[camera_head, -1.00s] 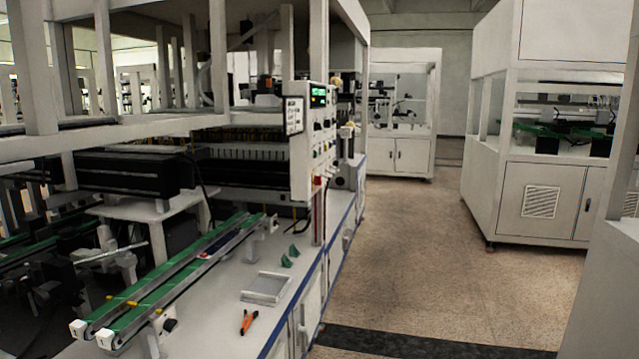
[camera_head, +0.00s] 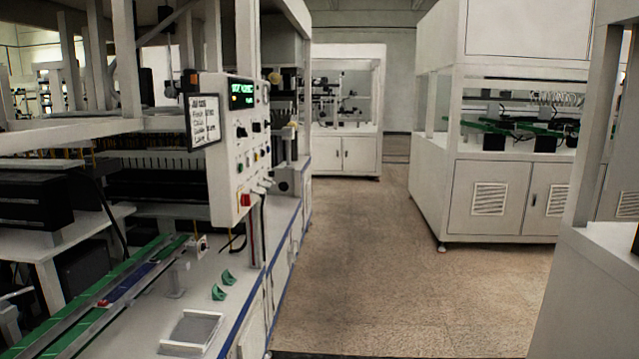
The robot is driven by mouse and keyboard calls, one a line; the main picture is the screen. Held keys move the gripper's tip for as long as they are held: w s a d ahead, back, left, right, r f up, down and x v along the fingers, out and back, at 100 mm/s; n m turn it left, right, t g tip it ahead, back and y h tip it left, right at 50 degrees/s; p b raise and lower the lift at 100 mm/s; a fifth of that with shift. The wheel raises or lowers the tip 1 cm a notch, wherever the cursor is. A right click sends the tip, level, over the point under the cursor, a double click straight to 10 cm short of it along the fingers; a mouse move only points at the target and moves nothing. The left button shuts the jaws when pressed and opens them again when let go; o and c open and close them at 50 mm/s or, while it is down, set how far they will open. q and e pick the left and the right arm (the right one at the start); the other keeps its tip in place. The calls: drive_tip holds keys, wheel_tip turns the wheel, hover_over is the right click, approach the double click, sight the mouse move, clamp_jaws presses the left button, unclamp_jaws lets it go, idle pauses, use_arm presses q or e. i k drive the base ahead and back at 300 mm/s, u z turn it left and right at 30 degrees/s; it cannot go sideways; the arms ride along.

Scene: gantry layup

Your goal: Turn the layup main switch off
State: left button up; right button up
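A white control panel (camera_head: 228,165) stands on a post at the edge of the machine, left of the picture's middle. It has a lit green display (camera_head: 242,93), and several knobs and buttons below it. A red button or switch (camera_head: 245,199) sits near its lower edge. The layup main switch cannot be told apart from the other controls at this size. Neither of my grippers is in view.
A conveyor with green belts (camera_head: 100,300) runs along the machine bench. A white tray (camera_head: 192,332) and small green parts (camera_head: 223,284) lie on the bench. A white cabinet machine (camera_head: 500,195) stands at right. The speckled floor aisle (camera_head: 370,260) between is clear.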

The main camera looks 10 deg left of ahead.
sight(245, 198)
drive_tip(key=u, duration=0.05)
drive_tip(key=i, duration=2.2)
drive_tip(key=u, duration=0.6)
